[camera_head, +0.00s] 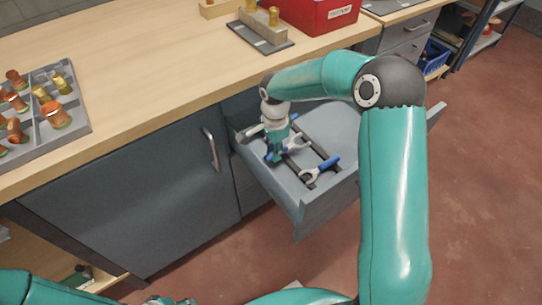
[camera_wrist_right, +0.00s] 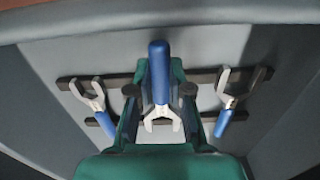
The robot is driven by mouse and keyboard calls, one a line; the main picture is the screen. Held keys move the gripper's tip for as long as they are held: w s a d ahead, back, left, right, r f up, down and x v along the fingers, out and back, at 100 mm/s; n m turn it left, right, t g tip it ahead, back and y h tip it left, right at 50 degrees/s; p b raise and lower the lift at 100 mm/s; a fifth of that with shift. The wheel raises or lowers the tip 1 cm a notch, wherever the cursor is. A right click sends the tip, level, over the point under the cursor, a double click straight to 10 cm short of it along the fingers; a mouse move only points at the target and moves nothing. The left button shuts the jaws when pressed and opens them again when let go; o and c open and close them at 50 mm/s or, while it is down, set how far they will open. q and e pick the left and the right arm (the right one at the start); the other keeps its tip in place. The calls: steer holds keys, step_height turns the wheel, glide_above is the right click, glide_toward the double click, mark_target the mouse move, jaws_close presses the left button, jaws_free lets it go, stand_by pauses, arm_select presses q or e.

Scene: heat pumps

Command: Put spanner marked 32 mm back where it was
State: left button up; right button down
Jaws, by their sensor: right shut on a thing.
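My right gripper (camera_head: 275,155) is down in the open drawer (camera_head: 297,208), shut on a spanner with a blue handle. In the right wrist view the held spanner (camera_wrist_right: 159,75) lies between the two fingertips (camera_wrist_right: 160,92), with its handle pointing up in the picture and its grey open jaw below. It appears at or just above the dark rack strips (camera_wrist_right: 205,76); contact is unclear. One spanner (camera_wrist_right: 96,103) lies to its left and another (camera_wrist_right: 227,108) to its right, across the strips. No size marking is readable. My left gripper is not visible.
A closed cabinet door (camera_head: 130,205) is left of the drawer. The floor at right is clear.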

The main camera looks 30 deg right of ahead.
steer(key=shift+f, duration=0.9)
steer(key=c, duration=1.1)
jaws_free()
steer(key=shift+f, duration=0.1)
steer(key=shift+o, duration=0.2)
step_height(320, 180, up, 12)
steer(key=p, duration=0.1)
steer(key=shift+p, duration=0.3)
